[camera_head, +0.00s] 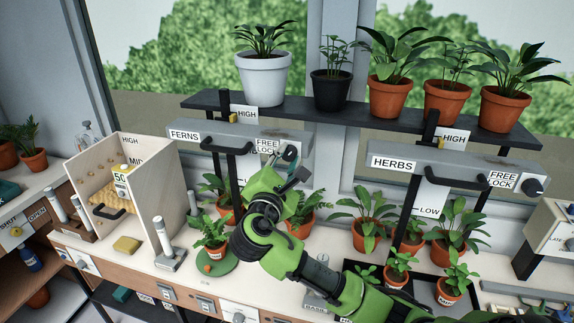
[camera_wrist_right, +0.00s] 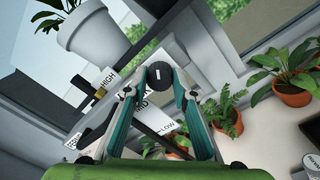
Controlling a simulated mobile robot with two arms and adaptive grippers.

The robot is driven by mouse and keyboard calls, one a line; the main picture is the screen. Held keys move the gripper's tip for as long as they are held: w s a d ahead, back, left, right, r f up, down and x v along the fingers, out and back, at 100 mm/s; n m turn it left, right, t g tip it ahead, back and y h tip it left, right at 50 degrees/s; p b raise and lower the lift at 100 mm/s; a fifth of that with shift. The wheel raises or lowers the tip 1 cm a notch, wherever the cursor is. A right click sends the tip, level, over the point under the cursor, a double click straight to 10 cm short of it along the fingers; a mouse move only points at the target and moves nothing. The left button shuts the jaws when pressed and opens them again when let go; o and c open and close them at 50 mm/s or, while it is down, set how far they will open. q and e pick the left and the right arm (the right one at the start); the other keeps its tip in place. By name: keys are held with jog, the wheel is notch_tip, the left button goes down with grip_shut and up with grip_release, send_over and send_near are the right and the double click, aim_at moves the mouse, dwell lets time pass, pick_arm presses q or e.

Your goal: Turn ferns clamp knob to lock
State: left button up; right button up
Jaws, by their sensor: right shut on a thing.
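The FERNS bar (camera_head: 215,136) is a grey lamp-like housing with a black handle and a FREE/LOCK label (camera_head: 267,147) at its right end. My right gripper (camera_head: 290,165) is at that end, just right of the label. In the wrist view the ferns clamp knob (camera_wrist_right: 158,70) is dark and round, with a short white mark on its face. The fingertips of my right gripper (camera_wrist_right: 160,78) are closed on its two sides. The gripper hides part of the knob in the head view. My left gripper is not in view.
The HERBS bar (camera_head: 440,165) with its own dark knob (camera_head: 533,186) is to the right. Potted plants stand on the upper shelf (camera_head: 320,112) and on the bench below. Ferns in orange pots (camera_head: 300,226) are close beneath my arm.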

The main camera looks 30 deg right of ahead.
jog(key=m+b, duration=0.1)
jog(key=m, duration=0.1)
jog(key=m+b, duration=0.3)
jog(key=m, duration=0.1)
jog(key=shift+f+m+b, duration=0.35)
jog(key=shift+m, duration=0.05)
jog(key=m+b, duration=0.2)
jog(key=m, duration=0.1)
jog(key=shift+r+m+h+b, duration=0.1)
jog(key=shift+m+h+b, duration=0.2)
jog(key=shift+r+m+g+b, duration=0.1)
jog(key=shift+m+g+b, duration=0.2)
jog(key=shift+m, duration=0.2)
jog(key=shift+o, duration=0.2)
jog(key=shift+c, duration=0.2)
jog(key=o, duration=1.1)
jog(key=v, duration=1.2)
jog(key=shift+a, duration=0.1)
